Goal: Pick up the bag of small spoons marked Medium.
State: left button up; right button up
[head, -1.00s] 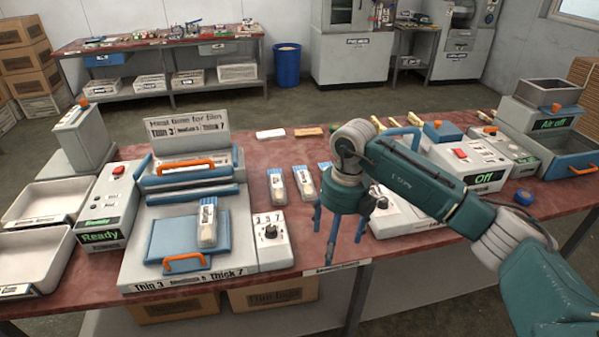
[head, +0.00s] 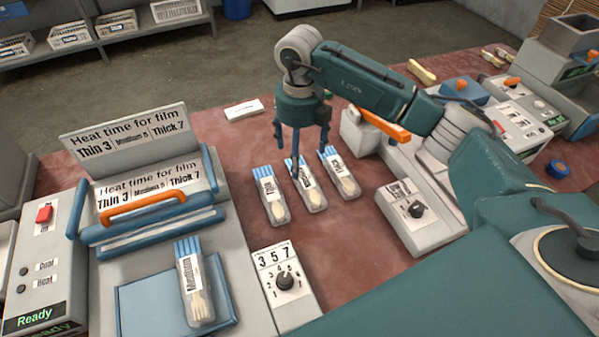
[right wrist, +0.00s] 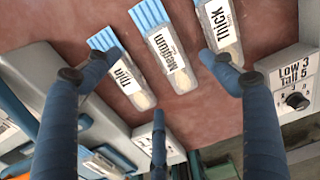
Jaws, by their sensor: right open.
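Three clear bags with blue striped tops lie in a row on the red table. The middle bag, marked Medium (head: 311,190), holds a pale spoon; its label reads clearly in the right wrist view (right wrist: 172,58). The Thin bag (head: 270,199) is left of it and the Thick bag (head: 343,178) is right. My right gripper (head: 301,145) is open and empty above the row, fingers pointing down. In the right wrist view its fingers spread around the Medium bag, with two overlapping the Thin and Thick bags. My left gripper is not in view.
Another bag marked Medium (head: 193,290), with a pale fork-like piece, lies on the blue pad of the heat sealer (head: 150,215) at left. A dial box (head: 283,280) stands in front of the row. Another dial box (head: 415,208) stands right.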

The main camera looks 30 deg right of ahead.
aim_at(303, 182)
jog(key=f, duration=0.1)
jog(key=s+f+p, duration=0.1)
jog(key=f, duration=0.1)
jog(key=shift+f, duration=0.95)
jog(key=f+p, duration=0.1)
jog(key=f, duration=0.1)
jog(key=s+f+p, duration=0.1)
jog(key=f, duration=0.1)
jog(key=shift+d+f, duration=0.1)
jog(key=shift+d, duration=0.05)
jog(key=shift+w+f, duration=0.1)
jog(key=shift+f, duration=0.4)
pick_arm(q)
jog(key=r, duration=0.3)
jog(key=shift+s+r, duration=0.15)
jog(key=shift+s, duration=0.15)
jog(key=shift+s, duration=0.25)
pick_arm(e)
jog(key=c, duration=1.1)
